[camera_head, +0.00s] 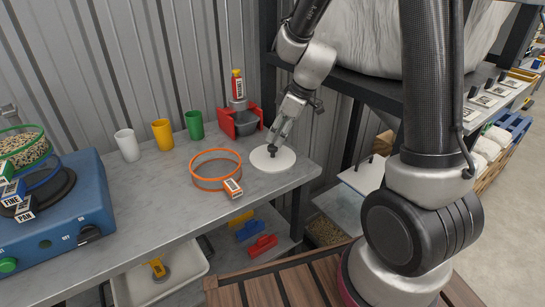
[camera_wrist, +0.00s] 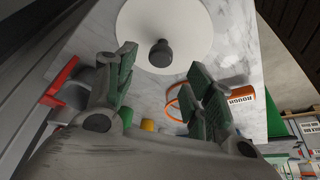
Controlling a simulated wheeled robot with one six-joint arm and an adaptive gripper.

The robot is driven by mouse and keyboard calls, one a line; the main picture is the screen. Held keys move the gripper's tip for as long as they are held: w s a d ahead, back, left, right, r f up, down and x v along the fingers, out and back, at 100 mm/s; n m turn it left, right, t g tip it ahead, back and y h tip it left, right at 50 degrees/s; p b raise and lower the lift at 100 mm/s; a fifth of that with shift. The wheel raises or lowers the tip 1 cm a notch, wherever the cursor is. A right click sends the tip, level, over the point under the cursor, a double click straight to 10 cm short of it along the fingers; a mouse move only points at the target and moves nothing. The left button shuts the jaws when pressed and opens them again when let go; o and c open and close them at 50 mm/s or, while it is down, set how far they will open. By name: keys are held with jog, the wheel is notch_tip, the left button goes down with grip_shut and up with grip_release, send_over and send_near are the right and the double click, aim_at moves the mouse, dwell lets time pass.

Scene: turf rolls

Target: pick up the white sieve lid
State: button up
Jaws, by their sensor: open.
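The white sieve lid (camera_head: 266,160) is a flat round disc with a dark knob at its centre. It lies on the grey bench near the right end. In the wrist view the lid (camera_wrist: 190,22) is at the top, and its dark knob (camera_wrist: 161,53) stands between and beyond my fingertips. My gripper (camera_head: 274,146) is above the lid, close to the knob. The wrist view shows my open gripper (camera_wrist: 164,75) with its fingers apart on either side of the knob. I cannot tell whether a finger touches it.
An orange-rimmed sieve (camera_head: 216,169) sits left of the lid. A red holder (camera_head: 239,121) with a grey bowl stands behind. White (camera_head: 127,145), yellow (camera_head: 162,135) and green (camera_head: 195,125) cups line the back. A blue shaker (camera_head: 55,215) is at left. The front middle bench is clear.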

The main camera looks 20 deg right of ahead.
aim_at(273, 146)
jog(key=x, duration=0.6)
jog(key=shift+d+f, duration=0.1)
jog(key=shift+f, duration=0.1)
jog(key=c, duration=1.2)
